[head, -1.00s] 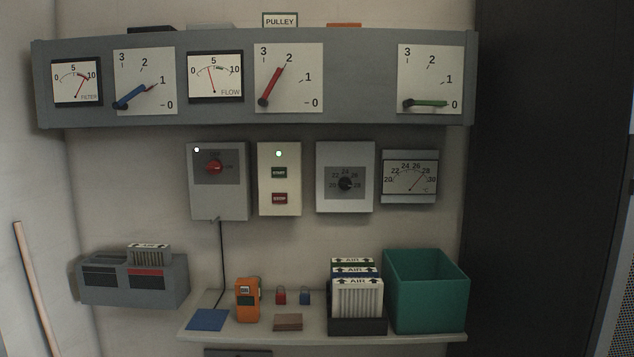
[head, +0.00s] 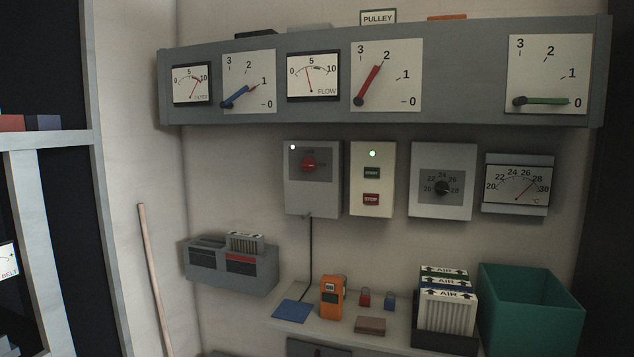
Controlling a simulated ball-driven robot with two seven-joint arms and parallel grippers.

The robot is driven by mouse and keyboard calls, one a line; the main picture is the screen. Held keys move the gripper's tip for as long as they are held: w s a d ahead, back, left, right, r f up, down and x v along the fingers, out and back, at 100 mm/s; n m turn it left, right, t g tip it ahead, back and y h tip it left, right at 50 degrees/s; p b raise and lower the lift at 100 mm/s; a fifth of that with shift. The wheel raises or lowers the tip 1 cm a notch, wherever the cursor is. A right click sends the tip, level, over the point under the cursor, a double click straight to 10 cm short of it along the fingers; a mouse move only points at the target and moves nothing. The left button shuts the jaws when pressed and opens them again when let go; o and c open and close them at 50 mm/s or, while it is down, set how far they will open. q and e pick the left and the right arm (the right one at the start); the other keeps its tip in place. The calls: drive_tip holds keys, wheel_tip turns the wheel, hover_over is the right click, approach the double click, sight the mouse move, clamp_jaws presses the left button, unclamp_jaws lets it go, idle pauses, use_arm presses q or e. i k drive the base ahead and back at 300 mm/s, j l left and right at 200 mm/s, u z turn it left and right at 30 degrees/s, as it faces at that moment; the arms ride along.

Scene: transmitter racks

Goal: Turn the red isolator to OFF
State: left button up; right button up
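The red isolator (head: 308,164) is a red rotary knob on a dark plate, on the front of a grey wall box (head: 312,197). Small lettering stands above the knob and to its right, too small to read surely. A white lamp (head: 292,147) is lit at the box's upper left. A black cable runs down from the box. Neither of my grippers is in view.
A START/STOP box (head: 372,204) with a lit green lamp and a dial box (head: 441,206) hang to the right. Below, a shelf (head: 400,335) holds an orange meter (head: 332,297), two small padlocks, AIR filters (head: 447,312) and a green bin (head: 530,310). A pole (head: 154,275) leans left.

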sight(309, 164)
drive_tip(key=i+l, duration=0.1)
drive_tip(key=i, duration=0.35)
drive_tip(key=i+l+z, duration=0.15)
drive_tip(key=i, duration=0.3)
